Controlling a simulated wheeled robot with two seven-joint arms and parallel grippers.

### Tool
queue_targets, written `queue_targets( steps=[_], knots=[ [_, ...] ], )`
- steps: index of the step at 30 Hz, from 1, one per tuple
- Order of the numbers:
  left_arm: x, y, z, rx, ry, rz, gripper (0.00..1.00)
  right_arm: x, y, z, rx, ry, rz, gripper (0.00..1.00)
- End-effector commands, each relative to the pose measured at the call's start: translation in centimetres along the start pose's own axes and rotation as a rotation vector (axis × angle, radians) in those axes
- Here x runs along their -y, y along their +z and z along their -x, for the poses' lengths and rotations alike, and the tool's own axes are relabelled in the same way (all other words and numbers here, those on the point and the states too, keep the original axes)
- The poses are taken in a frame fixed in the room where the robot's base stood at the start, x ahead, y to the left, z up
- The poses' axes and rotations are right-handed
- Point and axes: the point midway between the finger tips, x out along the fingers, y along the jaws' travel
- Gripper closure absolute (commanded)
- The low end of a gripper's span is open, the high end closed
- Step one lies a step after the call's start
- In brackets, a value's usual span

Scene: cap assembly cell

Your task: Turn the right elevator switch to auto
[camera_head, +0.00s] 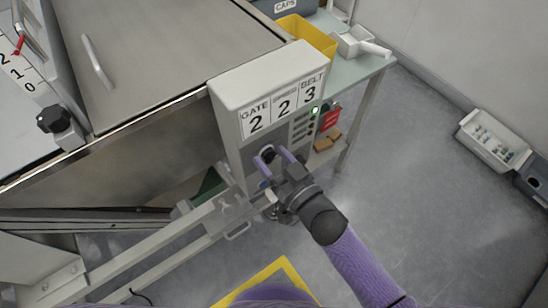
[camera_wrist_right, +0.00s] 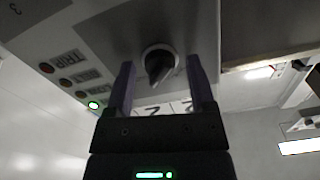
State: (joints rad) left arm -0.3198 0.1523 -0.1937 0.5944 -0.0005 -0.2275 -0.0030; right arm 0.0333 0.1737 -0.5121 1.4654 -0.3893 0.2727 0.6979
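A dark rotary switch knob (camera_head: 267,153) sits on the front of the grey control box (camera_head: 228,92), below the printed labels GATE and BELT. It also shows in the right wrist view (camera_wrist_right: 159,66), with a pointed grip; its position labels cannot be read. My right gripper (camera_head: 274,156) is at the box front with its purple fingers parted, one on either side of the knob. In the right wrist view a gap shows between the knob and each finger, and nothing is held. No left gripper shows.
A column of indicators beside the knob has one lit green light (camera_wrist_right: 94,105). Another black knob (camera_head: 53,118) is on the left machine. A yellow bin (camera_head: 306,35) stands on the table behind the box. A white crate (camera_head: 492,140) sits right, with open floor before it.

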Motion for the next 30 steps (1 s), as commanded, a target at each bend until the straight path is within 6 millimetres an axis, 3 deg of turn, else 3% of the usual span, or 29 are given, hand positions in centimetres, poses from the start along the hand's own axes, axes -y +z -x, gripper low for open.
queue_targets(
  steps=[1,9,20,30],
  knots=[
    [0.08,-0.04,0.00,-0.001,-0.001,0.000,0.41,-0.01,0.01,0.02,0.000,0.000,0.000,0.43],
    [0.11,-0.15,-0.01,-0.002,-0.002,0.000,0.41,-0.02,0.03,0.04,0.001,0.000,0.000,1.00],
    [-0.42,-0.26,0.11,-0.005,0.007,0.001,0.41,-0.02,0.03,0.05,0.001,0.001,0.041,1.00],
    [-0.60,-0.35,0.62,-0.008,0.010,0.002,0.41,-0.02,0.01,0.06,0.002,0.001,0.278,1.00]
  ],
)
